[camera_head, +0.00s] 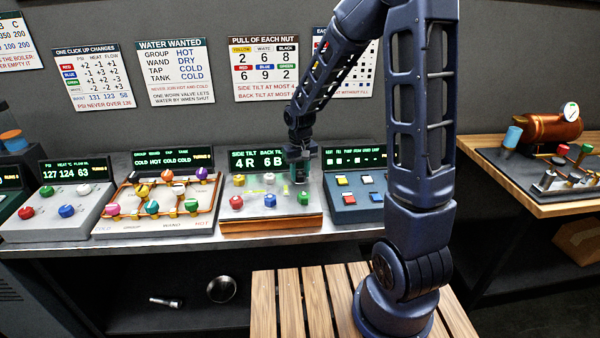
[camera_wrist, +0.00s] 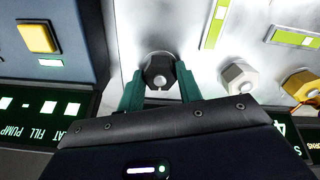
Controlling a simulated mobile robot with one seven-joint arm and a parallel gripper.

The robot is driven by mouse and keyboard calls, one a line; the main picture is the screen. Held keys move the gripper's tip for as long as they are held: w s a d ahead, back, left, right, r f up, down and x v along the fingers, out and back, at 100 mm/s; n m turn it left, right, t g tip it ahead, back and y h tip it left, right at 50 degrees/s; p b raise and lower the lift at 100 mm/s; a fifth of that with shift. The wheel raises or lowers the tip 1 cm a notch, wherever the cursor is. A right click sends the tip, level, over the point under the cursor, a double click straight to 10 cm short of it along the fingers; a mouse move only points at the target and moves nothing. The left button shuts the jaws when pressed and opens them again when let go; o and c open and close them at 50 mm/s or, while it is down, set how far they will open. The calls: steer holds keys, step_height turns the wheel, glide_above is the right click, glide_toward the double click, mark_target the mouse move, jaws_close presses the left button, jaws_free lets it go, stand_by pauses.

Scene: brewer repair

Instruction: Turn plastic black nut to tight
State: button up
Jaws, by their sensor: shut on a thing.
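In the wrist view the black nut (camera_wrist: 160,66) stands on the pale metal plate, with a light stud at its centre. My gripper (camera_wrist: 160,76) has its two green fingers on either side of the nut and is shut on it. In the head view my gripper (camera_head: 298,172) reaches down to the back right of the tilt panel (camera_head: 252,213), and the black nut is hidden there. The panel display (camera_head: 257,160) reads side tilt 4 R and back tilt 6 B.
A white nut (camera_wrist: 238,76) and a yellow nut (camera_wrist: 300,86) stand beside the black one. Red (camera_head: 236,201), blue (camera_head: 270,200) and green (camera_head: 303,198) nuts stand along the panel's front. A button panel (camera_head: 345,210) adjoins on the right. A poster (camera_head: 264,70) lists each nut's pull.

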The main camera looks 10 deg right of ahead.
mark_target(300, 173)
steer(key=shift+m, duration=0.4)
steer(key=o, duration=1)
steer(key=shift+r, duration=0.15)
step_height(300, 173, up, 11)
steer(key=shift+f, duration=0.2)
